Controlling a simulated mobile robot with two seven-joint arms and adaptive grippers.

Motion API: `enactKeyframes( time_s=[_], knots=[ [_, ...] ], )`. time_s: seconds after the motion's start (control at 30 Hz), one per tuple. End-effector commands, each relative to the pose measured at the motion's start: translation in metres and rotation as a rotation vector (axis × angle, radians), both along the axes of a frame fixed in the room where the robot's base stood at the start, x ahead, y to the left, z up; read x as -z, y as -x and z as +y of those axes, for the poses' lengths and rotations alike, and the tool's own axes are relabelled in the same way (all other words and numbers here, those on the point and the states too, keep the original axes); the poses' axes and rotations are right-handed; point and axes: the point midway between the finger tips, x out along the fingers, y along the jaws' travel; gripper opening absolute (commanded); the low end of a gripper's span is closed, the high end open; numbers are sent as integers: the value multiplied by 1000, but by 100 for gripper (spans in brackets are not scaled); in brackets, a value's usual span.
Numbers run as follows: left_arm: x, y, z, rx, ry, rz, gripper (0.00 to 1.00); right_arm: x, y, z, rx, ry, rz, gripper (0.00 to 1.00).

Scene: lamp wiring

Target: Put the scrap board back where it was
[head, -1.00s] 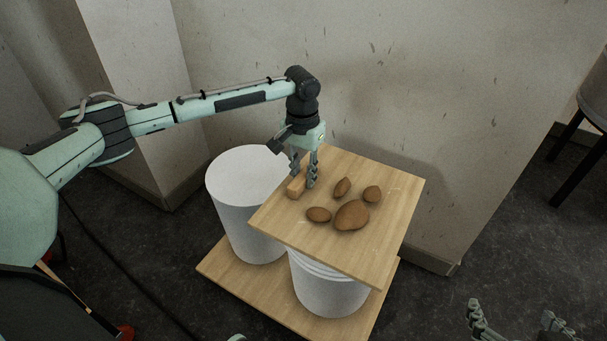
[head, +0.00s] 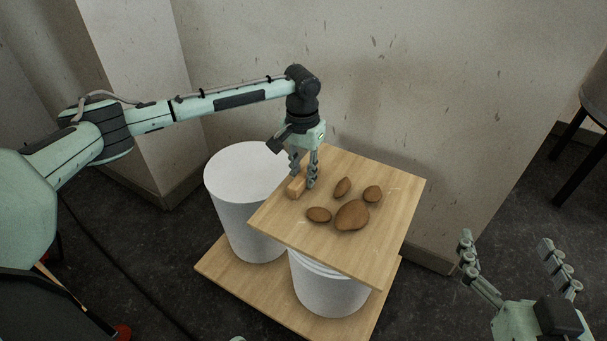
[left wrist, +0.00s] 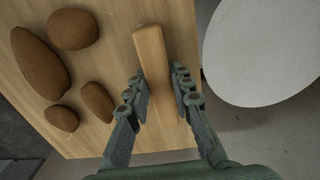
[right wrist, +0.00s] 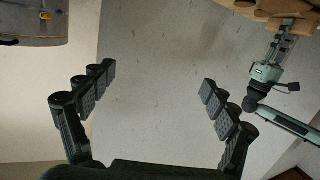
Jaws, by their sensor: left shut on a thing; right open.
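The scrap board (head: 385,225) is a square light-wood board with a small wooden block (head: 295,189) on its left part. Several brown potato-like lumps (head: 351,215) lie on it. The board is over the right white bucket (head: 328,285) and hides most of its top; I cannot tell whether it rests on the rim. My left gripper (head: 304,180) points down and is shut on the block, which shows between its fingers in the left wrist view (left wrist: 152,60). My right gripper (head: 506,243) is open and empty, to the right of the board and apart from it.
A second white bucket (head: 235,190) stands left of the board. Both buckets stand on a lower wooden board (head: 220,271) near the floor. A wall (head: 440,90) rises close behind. A dark-legged stool (head: 590,120) is at the far right. Dark floor lies clear between.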

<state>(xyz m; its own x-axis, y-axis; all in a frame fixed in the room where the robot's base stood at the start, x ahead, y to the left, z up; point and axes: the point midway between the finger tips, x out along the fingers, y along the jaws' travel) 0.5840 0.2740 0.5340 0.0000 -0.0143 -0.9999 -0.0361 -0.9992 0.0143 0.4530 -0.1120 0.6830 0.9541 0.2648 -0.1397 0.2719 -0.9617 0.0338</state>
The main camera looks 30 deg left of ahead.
Motion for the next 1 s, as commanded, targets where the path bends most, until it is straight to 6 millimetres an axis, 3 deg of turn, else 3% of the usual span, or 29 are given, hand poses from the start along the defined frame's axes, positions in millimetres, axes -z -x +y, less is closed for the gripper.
enactKeyframes(
  time_s=[0.47, 1.0],
  knots=[
    [9, -1, 0, 0, 2, -3, 0, -52, 2, 20, -40, -109, -251, 87],
    [17, -1, 0, 0, 2, -3, 0, -106, 20, 30, -72, -231, -514, 87]
  ],
)
